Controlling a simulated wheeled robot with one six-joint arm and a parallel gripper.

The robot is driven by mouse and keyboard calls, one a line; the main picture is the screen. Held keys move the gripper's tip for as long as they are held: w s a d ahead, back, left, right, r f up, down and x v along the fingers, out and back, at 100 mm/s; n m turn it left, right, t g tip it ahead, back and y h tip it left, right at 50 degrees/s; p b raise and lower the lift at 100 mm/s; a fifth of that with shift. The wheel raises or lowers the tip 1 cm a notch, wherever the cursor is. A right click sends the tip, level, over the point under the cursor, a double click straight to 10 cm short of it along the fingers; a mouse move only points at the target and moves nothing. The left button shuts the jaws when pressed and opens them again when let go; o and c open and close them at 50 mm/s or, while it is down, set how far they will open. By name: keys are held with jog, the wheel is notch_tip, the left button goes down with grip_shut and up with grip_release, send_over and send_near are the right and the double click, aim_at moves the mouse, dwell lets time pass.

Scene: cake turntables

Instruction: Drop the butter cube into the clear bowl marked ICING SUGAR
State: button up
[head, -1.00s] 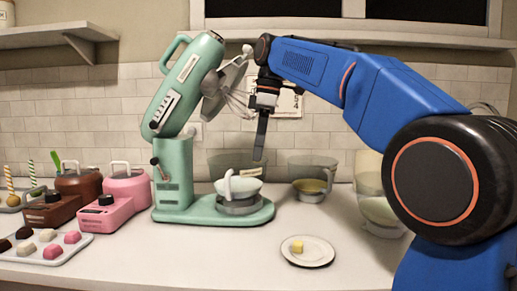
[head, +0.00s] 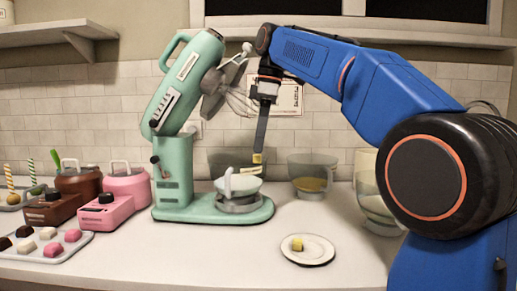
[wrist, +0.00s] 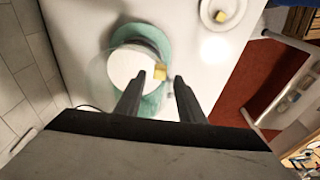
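Whether the cube is in mid-air I cannot tell. A clear bowl (head: 222,160) stands behind the white bowl; a small label (head: 250,171) shows there, too small to read. A second yellow cube (head: 297,244) lies on a white plate (head: 318,256).
The green stand mixer (head: 173,170) has its head tilted up, its whisk (head: 238,102) close to my gripper. Clear bowls (head: 313,166) (head: 370,195) stand at the right. A tray of sweets (head: 20,255) and pink and brown pots are at left.

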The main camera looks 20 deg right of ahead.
jog(key=shift+s+d+r, duration=0.1)
jog(key=shift+d+r, duration=0.15)
jog(key=shift+r, duration=1.1)
jog(key=shift+d+r, duration=0.2)
jog(key=shift+r, duration=1.15)
jog(key=shift+s, duration=0.1)
